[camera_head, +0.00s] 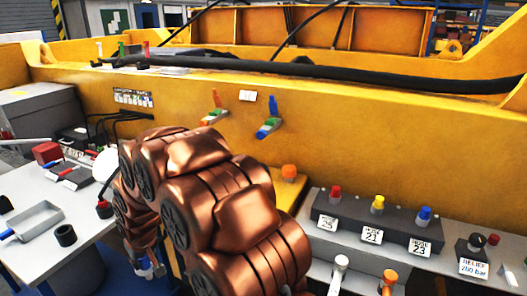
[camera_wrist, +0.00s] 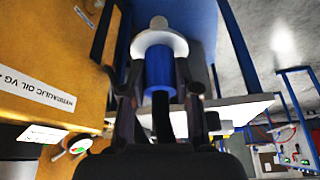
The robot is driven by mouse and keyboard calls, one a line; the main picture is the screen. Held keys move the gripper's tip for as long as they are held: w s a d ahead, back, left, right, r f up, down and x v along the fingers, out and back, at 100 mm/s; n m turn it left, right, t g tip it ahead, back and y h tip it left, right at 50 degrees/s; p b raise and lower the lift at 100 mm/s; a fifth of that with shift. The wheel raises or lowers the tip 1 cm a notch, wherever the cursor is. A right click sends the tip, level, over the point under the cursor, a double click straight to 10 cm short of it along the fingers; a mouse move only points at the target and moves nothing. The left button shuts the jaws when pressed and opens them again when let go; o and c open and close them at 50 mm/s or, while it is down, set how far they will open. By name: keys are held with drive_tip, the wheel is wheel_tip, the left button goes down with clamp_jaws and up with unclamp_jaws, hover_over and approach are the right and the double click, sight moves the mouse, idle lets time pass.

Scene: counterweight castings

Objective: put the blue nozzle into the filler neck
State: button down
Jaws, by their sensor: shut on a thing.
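In the wrist view my gripper (camera_wrist: 160,82) is shut on the blue nozzle (camera_wrist: 159,70). A dark finger lies on each side of its blue body. A wide white collar (camera_wrist: 149,42) and a pale tip show beyond the fingers, and a dark hose (camera_wrist: 161,115) runs back toward the palm. The yellow wall beside the gripper bears a hydraulic oil label (camera_wrist: 38,88). I cannot make out the filler neck for certain in either view.
In the head view a yellow casting (camera_head: 350,125) spans the back, with coloured levers (camera_head: 268,130). A grey hose block (camera_head: 375,222) with red, yellow and blue caps stands at right. A white table (camera_head: 30,195) at left holds a tray (camera_head: 38,218) and small parts.

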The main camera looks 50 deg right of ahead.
drive_tip(key=d+r, duration=0.6)
drive_tip(key=d, duration=0.4)
drive_tip(key=d+r, duration=0.7)
drive_tip(key=d, duration=0.4)
drive_tip(key=s+d+r, duration=0.4)
drive_tip(key=d, duration=0.3)
drive_tip(key=s+d+r+n+p, duration=0.1)
drive_tip(key=s+d+r, duration=0.3)
drive_tip(key=d, duration=0.3)
drive_tip(key=shift+v, duration=0.8)
drive_tip(key=shift+d+f, duration=0.1)
drive_tip(key=shift+d, duration=0.05)
drive_tip(key=shift+f+b, duration=1.95)
drive_tip(key=shift+f, duration=0.85)
drive_tip(key=shift+b, duration=0.65)
drive_tip(key=shift+f+b, duration=1.5)
drive_tip(key=shift+f, duration=1.1)
